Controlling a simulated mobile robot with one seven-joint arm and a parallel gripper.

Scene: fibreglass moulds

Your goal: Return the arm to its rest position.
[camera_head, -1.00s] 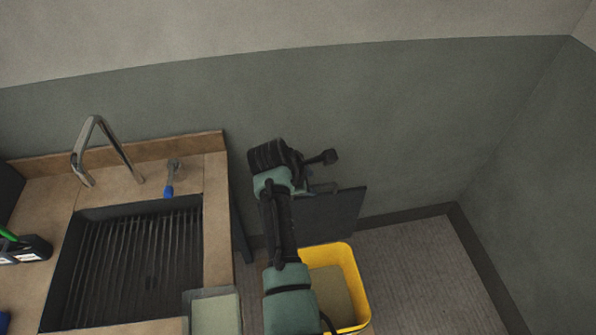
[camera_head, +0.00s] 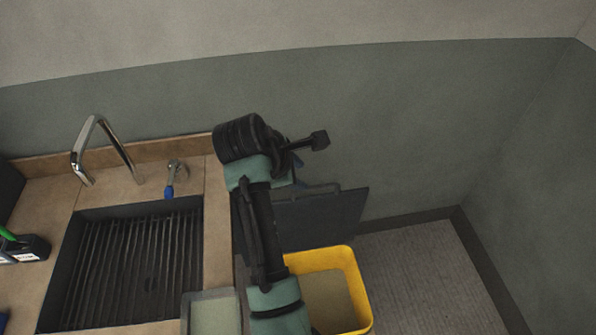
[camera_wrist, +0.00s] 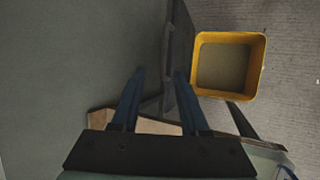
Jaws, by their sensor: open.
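My arm rises from the bottom middle of the head view, right of the sink counter, with its dark wrist end raised in front of the wall. In the wrist view my gripper (camera_wrist: 158,78) shows two dark blue fingers, apart, with nothing held between them. Behind and between the fingers are the grey wall and the edge of a dark panel. In the head view the fingers are mostly hidden behind the wrist.
A yellow bin (camera_head: 352,290) stands on the floor right of my arm, also in the wrist view (camera_wrist: 258,72). A dark panel (camera_head: 322,218) stands by the wall behind it. The counter (camera_head: 130,180) holds a ribbed sink (camera_head: 130,265) and tap (camera_head: 118,150). Floor at right is clear.

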